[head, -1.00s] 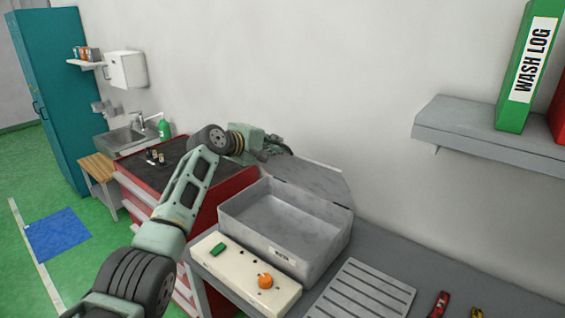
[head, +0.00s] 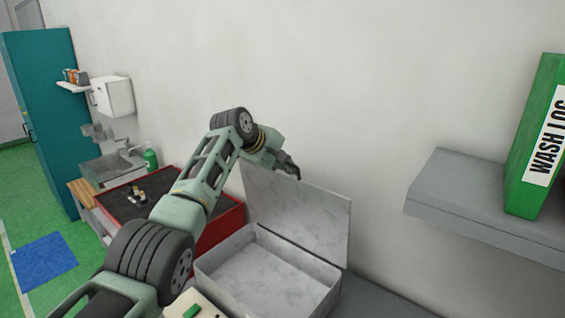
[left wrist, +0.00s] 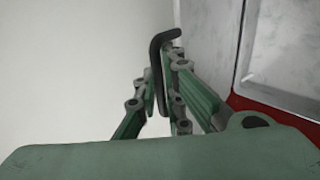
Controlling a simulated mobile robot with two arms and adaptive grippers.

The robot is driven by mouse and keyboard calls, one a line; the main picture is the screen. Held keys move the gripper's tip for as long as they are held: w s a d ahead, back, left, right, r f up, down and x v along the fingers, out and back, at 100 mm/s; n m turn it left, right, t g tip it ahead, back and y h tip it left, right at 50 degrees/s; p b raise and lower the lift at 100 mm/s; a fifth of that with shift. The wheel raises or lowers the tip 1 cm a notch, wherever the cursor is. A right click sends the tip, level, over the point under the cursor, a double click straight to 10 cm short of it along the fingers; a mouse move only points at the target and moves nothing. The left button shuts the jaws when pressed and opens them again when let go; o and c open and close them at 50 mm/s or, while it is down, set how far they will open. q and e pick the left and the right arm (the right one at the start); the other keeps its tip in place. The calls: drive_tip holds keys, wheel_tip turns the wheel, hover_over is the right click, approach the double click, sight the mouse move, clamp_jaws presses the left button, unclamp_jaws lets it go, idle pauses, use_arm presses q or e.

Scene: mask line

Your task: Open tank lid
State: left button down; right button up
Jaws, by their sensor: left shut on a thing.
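The grey tank (head: 212,272) is open at the top, and its light grey inside shows. Its lid (head: 315,222) stands raised, close to upright, along the tank's back edge. My left gripper (head: 292,172) is at the top of the lid, in front of the wall. In the left wrist view, the fingers of my left gripper (left wrist: 160,90) are shut around a black bent handle (left wrist: 158,50). A grey marbled panel beside it looks like part of the tank or lid. My right gripper is out of view.
A grey wall shelf (head: 480,205) with a green wash log binder (head: 530,150) juts out at the right. A red cabinet (head: 215,232) with small items on top stands left of the tank. A cream control box (head: 180,308) is in front of the tank.

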use_arm(q)
drive_tip(key=shift+s+d+f, duration=0.1)
drive_tip(key=shift+s+f, duration=0.15)
drive_tip(key=shift+f, duration=0.05)
drive_tip(key=c, duration=1.9)
unclamp_jaws()
drive_tip(key=shift+w, duration=0.1)
drive_tip(key=shift+o, duration=0.2)
drive_tip(key=shift+r, duration=0.15)
drive_tip(key=v, duration=1.2)
drive_tip(key=shift+w, duration=0.2)
